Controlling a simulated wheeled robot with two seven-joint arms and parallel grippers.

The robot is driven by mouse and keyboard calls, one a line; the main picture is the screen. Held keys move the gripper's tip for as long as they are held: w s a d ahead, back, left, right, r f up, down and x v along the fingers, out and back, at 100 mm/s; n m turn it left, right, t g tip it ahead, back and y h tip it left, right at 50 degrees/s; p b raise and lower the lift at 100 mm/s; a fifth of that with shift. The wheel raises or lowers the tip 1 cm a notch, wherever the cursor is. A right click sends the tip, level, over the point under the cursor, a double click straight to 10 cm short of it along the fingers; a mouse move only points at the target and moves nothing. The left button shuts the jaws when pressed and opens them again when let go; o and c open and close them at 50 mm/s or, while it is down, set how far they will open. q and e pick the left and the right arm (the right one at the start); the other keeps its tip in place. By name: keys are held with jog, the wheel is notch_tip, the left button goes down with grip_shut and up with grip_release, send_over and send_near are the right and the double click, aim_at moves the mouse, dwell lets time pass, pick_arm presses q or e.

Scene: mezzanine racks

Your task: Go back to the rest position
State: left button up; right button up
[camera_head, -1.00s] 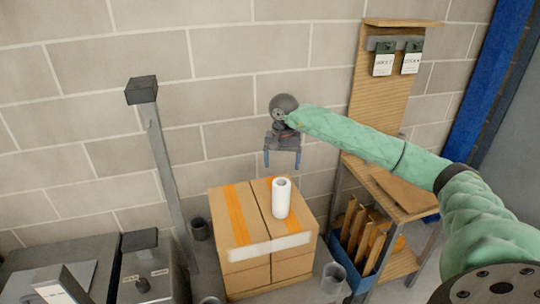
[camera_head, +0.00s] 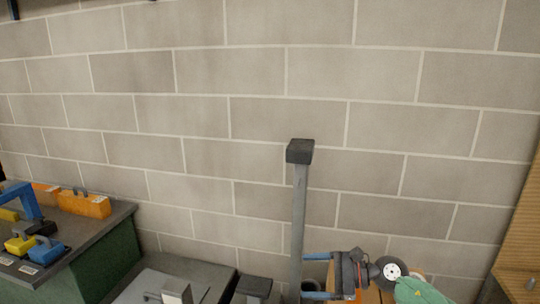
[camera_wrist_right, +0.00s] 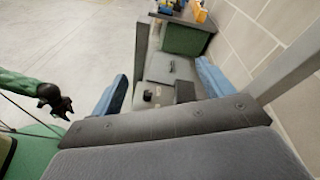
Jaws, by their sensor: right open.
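My right gripper (camera_head: 308,276) is low in the head view, right of centre. Its two blue fingers point left and stand apart, with nothing between them. They are close to the grey post (camera_head: 299,205) in the picture; I cannot tell whether they touch it. In the right wrist view my right gripper (camera_wrist_right: 161,72) also shows open and empty. My left gripper (camera_wrist_right: 57,102) is a small dark shape on a green arm at the left of that view. Its jaws are too small to read. It is out of the head view.
A green cabinet (camera_head: 105,262) with blue and yellow tools and orange cases (camera_head: 90,204) stands at the left. A grey bench (camera_head: 180,268) lies between it and the post. A wooden board (camera_head: 520,245) is at the right edge. Open floor (camera_wrist_right: 75,35) shows in the wrist view.

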notch_tip(320, 180, up, 4)
jog(key=s+m+t, duration=0.1)
jog(key=m+t, duration=1.1)
jog(key=m, duration=0.6)
jog(key=s+d+f+m+t+h, duration=0.1)
jog(key=s+d+f+m+h, duration=0.1)
jog(key=d+f+m+h, duration=0.65)
jog(key=s+f+m+t+h, duration=0.15)
jog(key=m+h, duration=0.45)
jog(key=m, duration=0.7)
jog(key=s+d+f+m+g+h, duration=0.25)
jog(key=s+f+m+g, duration=0.45)
jog(key=s+f+m, duration=0.4)
jog(key=s+f+m+g+y, duration=0.2)
jog(key=s+f+m+g, duration=0.4)
jog(key=s, duration=1)
jog(key=s+a+f+n+g, duration=0.1)
jog(key=s+a+f+g, duration=0.1)
jog(key=f, duration=1.5)
jog(key=s+a+f+n+g, duration=0.1)
jog(key=s+a+f, duration=0.1)
jog(key=f, duration=1.6)
jog(key=shift+a+g, duration=0.35)
jog(key=shift+a, duration=0.35)
